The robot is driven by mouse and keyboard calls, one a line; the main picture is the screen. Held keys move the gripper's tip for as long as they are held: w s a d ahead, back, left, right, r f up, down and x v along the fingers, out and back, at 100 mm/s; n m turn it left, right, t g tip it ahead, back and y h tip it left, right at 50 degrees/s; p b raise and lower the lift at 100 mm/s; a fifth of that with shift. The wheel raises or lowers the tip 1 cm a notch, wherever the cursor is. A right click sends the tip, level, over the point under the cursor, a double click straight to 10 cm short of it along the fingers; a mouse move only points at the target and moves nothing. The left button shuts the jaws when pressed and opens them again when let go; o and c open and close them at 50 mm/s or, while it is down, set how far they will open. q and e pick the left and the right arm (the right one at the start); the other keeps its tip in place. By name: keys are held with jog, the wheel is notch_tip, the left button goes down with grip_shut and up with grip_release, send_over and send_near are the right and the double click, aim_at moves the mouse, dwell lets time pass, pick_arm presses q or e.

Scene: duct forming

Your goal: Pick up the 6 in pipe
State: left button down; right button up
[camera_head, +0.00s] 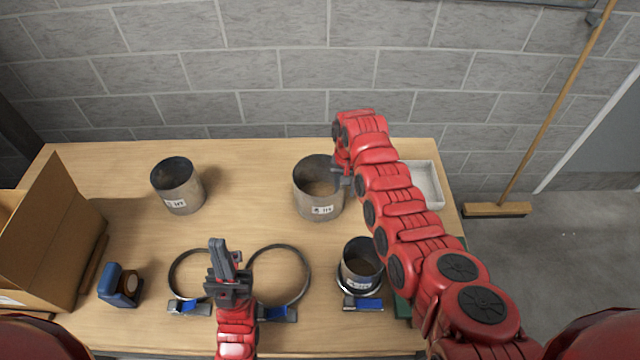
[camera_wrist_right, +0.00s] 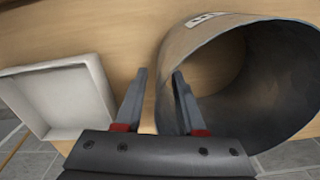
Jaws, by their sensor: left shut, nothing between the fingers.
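Three grey metal pipes stand upright on the table: a left pipe (camera_head: 178,188), a wider middle pipe (camera_head: 316,205) and a smaller right pipe (camera_head: 361,268). Their labels are too small to read for size. My right gripper (camera_head: 342,176) is at the right rim of the middle pipe. In the right wrist view, its fingers (camera_wrist_right: 159,74) are open, one outside the middle pipe (camera_wrist_right: 190,38) and one over its opening, with the wall between them. Contact cannot be told. My left gripper (camera_head: 218,243) is shut and empty above the clamp rings.
Two ring clamps (camera_head: 308,277) lie at the front, and another clamp (camera_head: 366,304) is around or under the right pipe. A blue tape measure (camera_head: 119,286) and cardboard box (camera_head: 50,240) are left. A white tray (camera_head: 433,184) sits right of the middle pipe.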

jog(key=shift+f, duration=0.5)
grip_shut()
dwell(1.2)
